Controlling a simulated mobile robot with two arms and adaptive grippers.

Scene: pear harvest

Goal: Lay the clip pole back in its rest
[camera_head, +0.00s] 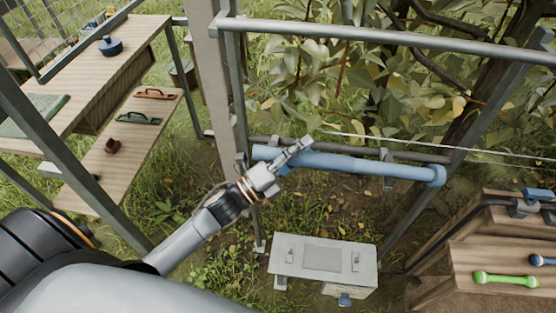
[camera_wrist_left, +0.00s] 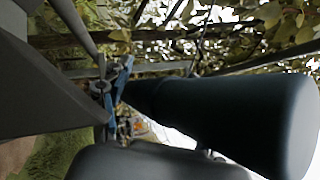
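A long, thick blue pole (camera_head: 360,165), which I take to be the clip pole, lies almost level across the metal frame, with a collar-like end at its right. My left gripper (camera_head: 299,146) is at the left part of this pole and overlaps it in the head view. Its fingers look close together, but I cannot tell whether they grip the pole. In the left wrist view a large dark blue cylinder (camera_wrist_left: 230,115) fills the right side, near a small blue bracket (camera_wrist_left: 112,92). I cannot pick out the rest for certain. My right gripper is not in view.
A grey metal rail (camera_head: 370,36) crosses above the pole, beside a grey post (camera_head: 211,80). Branches and leaves hang behind. A pale box-like stand (camera_head: 320,259) is below. Wooden shelves (camera_head: 135,133) with tools stand left, and a wooden rack with a green-handled tool (camera_head: 505,279) stands right.

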